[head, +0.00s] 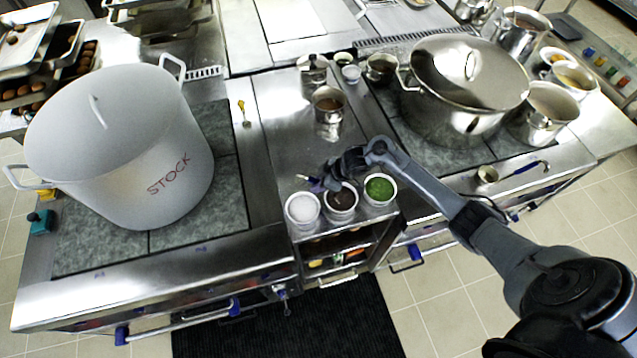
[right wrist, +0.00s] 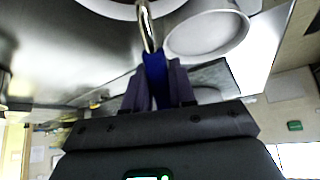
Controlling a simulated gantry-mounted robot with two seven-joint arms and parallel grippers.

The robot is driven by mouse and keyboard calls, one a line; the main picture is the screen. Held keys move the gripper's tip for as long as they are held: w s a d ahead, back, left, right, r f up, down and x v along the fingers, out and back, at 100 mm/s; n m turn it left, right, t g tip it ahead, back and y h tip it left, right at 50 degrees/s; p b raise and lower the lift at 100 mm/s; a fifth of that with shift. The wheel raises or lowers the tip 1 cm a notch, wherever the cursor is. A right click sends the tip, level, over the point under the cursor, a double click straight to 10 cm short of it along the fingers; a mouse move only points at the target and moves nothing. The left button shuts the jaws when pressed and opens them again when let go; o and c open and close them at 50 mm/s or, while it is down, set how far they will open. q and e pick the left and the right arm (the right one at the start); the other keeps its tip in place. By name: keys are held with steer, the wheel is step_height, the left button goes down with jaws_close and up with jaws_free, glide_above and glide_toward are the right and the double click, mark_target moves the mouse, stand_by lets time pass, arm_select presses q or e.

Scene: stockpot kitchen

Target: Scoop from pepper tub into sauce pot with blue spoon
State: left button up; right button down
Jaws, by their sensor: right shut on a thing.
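The pepper tub (head: 341,208), a white tub with dark contents, stands in the middle of three tubs at the counter's front edge. My right gripper (head: 328,182) is just behind and above it. In the right wrist view the gripper is shut on the blue handle of the spoon (right wrist: 154,68). Its metal neck (right wrist: 147,28) runs up toward a white tub rim; the bowl of the spoon is hidden. Several steel pots are in view, and I cannot tell which is the sauce pot. My left gripper is not in view.
A white-filled tub (head: 303,213) and a green-filled tub (head: 380,192) flank the pepper tub closely. A small steel pot (head: 329,122) stands behind. A big STOCK pot (head: 125,150) is left, a lidded steel pot (head: 455,110) right. A blue-handled ladle (head: 488,174) lies at right.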

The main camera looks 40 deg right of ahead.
mark_target(308, 178)
steer(key=shift+s+d+p, duration=0.35)
steer(key=shift+s+p, duration=0.1)
steer(key=shift+p, duration=0.05)
stand_by(0.8)
steer(key=shift+r, duration=0.1)
steer(key=shift+w+a+r, duration=0.1)
steer(key=shift+w+r, duration=0.05)
steer(key=shift+r, duration=0.5)
steer(key=shift+w+a+r, duration=0.15)
steer(key=shift+w+r, duration=0.05)
steer(key=shift+r, duration=0.5)
steer(key=shift+w+a+r, duration=0.1)
steer(key=shift+w+r, duration=0.05)
steer(key=shift+r, duration=0.5)
steer(key=shift+w+a+f+g+h, duration=0.15)
steer(key=shift+w+a+g+h, duration=0.15)
steer(key=shift+g+h, duration=0.2)
steer(key=shift+w+a+f+g+h, duration=0.1)
steer(key=shift+w+a+g+h, duration=0.1)
steer(key=shift+w+g+h, duration=0.3)
steer(key=shift+w+a+f+g+h, duration=0.3)
steer(key=shift+g+h, duration=0.25)
steer(key=shift+g, duration=0.25)
steer(key=shift+w+a+f+g+h, duration=0.15)
steer(key=shift+a+f+g+h, duration=0.15)
steer(key=shift+g+h, duration=0.4)
steer(key=shift+g, duration=0.3)
